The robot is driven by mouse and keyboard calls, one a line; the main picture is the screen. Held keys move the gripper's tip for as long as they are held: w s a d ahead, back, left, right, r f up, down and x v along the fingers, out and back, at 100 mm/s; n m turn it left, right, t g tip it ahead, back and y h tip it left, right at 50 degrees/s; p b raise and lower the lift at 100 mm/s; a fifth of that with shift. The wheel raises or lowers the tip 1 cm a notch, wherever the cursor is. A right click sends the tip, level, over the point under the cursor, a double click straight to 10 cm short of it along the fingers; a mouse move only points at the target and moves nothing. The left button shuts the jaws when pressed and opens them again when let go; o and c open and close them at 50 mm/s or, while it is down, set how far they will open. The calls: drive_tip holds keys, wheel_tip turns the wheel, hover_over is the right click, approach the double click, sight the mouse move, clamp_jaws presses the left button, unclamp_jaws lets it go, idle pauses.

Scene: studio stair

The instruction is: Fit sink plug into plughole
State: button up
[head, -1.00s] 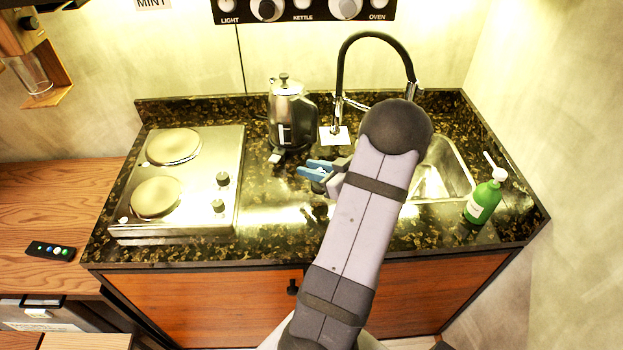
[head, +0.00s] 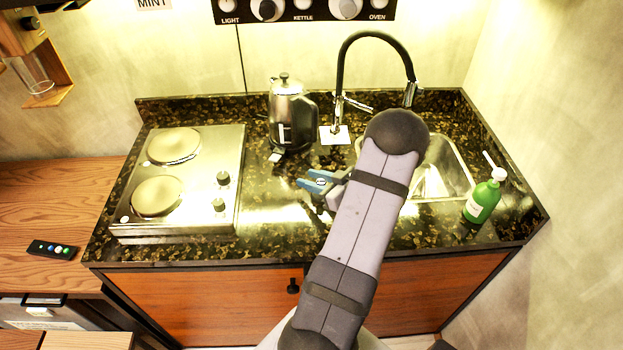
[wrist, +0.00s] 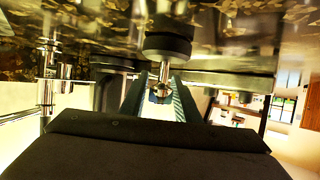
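The sink plug (wrist: 167,46) shows in the wrist view as a dark disc with a chrome stem and knob, close to the counter surface. My gripper (wrist: 162,85) has a finger on each side of the stem and knob, with bright gaps visible between, so it looks open around it. In the head view my gripper (head: 309,181) hangs low over the counter, its blue fingers apart and pointing left; the plug cannot be made out there. The steel sink (head: 452,178) lies to the right, partly behind my arm. The plughole is hidden.
A steel kettle (head: 290,118) stands behind my gripper, and a black tap (head: 342,75) rises behind the sink. A two-plate hob (head: 205,165) is at left. A green soap bottle (head: 482,200) stands right of the sink. The counter (head: 265,215) between hob and gripper is clear.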

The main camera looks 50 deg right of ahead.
drive_tip(key=shift+o, duration=0.5)
drive_tip(key=shift+r, duration=0.2)
drive_tip(key=b+v, duration=0.2)
drive_tip(key=v, duration=0.8)
drive_tip(key=shift+s+r, duration=0.15)
drive_tip(key=shift+s, duration=0.1)
drive_tip(key=shift+o, duration=0.5)
drive_tip(key=shift+s+r, duration=0.25)
drive_tip(key=shift+s, duration=0.4)
